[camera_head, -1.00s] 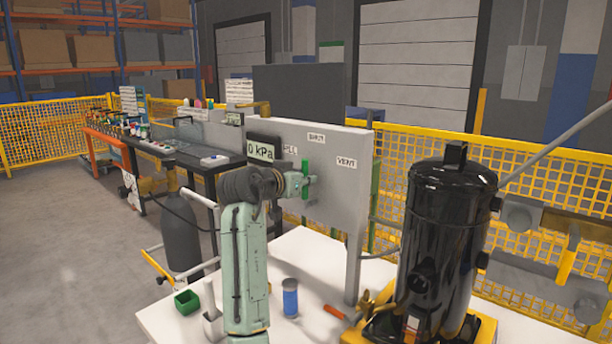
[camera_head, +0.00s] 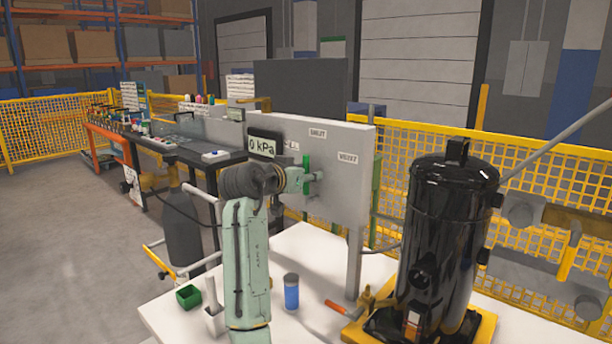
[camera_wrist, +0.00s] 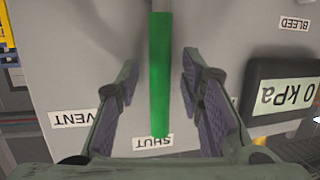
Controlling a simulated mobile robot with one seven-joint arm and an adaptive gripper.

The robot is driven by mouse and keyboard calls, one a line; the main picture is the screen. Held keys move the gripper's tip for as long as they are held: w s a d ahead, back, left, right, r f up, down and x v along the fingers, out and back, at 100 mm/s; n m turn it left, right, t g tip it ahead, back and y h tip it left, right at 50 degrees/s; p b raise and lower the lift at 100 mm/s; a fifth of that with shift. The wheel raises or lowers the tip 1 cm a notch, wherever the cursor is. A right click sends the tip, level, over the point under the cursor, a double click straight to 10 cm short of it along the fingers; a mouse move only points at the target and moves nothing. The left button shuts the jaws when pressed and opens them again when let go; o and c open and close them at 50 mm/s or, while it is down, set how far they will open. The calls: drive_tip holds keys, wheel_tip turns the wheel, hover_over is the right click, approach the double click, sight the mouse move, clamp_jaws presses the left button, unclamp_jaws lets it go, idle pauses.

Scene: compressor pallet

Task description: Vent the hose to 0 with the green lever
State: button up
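The green lever (camera_head: 306,173) stands upright on the grey panel (camera_head: 335,200), its free end toward the SHUT label (camera_head: 318,133). The VENT label (camera_head: 348,157) is to its right. In the wrist view, which shows the panel upside down, the lever (camera_wrist: 160,80) lies between the two fingers of my gripper (camera_wrist: 160,68). My gripper (camera_head: 310,178) is open, with a visible gap on both sides of the lever. The display (camera_head: 262,146) reads 0 kPa. The FILL label is partly hidden in the head view. The hose is hard to make out.
A black tank (camera_head: 450,235) stands right of the panel on a yellow base. A blue can (camera_head: 291,293), a green box (camera_head: 188,297) and an orange-handled tool (camera_head: 338,308) are on the white table (camera_head: 310,330).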

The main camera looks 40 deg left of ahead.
drive_tip(key=v, duration=1.2)
idle(0.3)
